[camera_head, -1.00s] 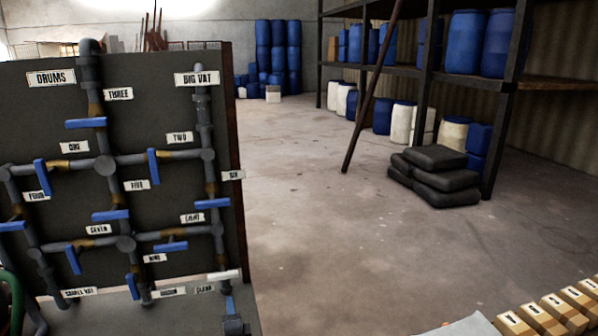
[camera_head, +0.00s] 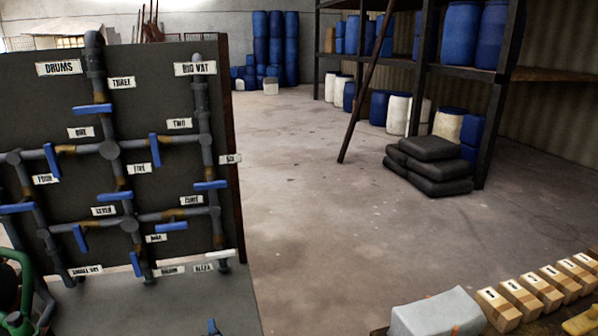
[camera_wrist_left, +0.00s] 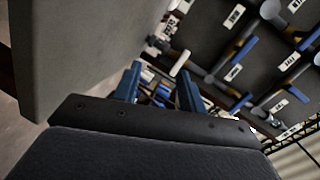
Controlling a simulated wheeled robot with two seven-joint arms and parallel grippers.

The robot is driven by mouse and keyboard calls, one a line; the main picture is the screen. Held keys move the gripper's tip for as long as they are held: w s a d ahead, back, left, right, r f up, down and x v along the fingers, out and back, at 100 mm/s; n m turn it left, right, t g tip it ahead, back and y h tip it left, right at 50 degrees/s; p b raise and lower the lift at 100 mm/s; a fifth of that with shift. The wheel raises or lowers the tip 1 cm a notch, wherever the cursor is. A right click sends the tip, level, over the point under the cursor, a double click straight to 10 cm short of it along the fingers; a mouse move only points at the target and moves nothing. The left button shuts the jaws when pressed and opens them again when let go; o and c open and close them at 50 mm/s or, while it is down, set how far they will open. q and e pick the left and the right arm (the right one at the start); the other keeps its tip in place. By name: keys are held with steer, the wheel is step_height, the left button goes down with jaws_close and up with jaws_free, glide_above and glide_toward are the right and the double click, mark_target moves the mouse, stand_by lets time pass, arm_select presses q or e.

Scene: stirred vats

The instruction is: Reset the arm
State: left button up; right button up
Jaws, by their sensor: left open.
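My left gripper (camera_head: 212,327) barely shows at the bottom edge of the head view, where only a small blue tip is visible in front of the grey bench. In the left wrist view its two blue fingers (camera_wrist_left: 159,88) stand apart with nothing held between them. The dark valve panel (camera_head: 130,75) with grey pipes, blue handles and white labels fills the left of the head view. In the left wrist view the panel (camera_wrist_left: 212,25) lies beyond the fingers, apart from them. My right gripper is in neither view.
The grey bench top (camera_head: 190,295) lies below the panel. Green equipment (camera_head: 18,285) stands at bottom left. A pale grey box (camera_head: 438,314) and several small cartons (camera_head: 522,300) sit at lower right. Black sacks (camera_head: 430,165) lie by the shelving. The middle floor is clear.

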arm_select(q)
steer(key=s+f+n+g+h, duration=0.3)
steer(key=s+n+g, duration=0.15)
steer(key=s, duration=1.15)
steer(key=s+f+n+g+h, duration=0.35)
steer(key=s+g, duration=0.25)
steer(key=s, duration=1)
steer(key=s+d+f+g, duration=0.1)
steer(key=d+f, duration=0.2)
steer(key=f, duration=0.5)
steer(key=s+d+f+g, duration=0.1)
steer(key=d+f, duration=0.2)
steer(key=f, duration=0.5)
steer(key=shift+d+f+n, duration=0.2)
steer(key=shift+d+n, duration=0.1)
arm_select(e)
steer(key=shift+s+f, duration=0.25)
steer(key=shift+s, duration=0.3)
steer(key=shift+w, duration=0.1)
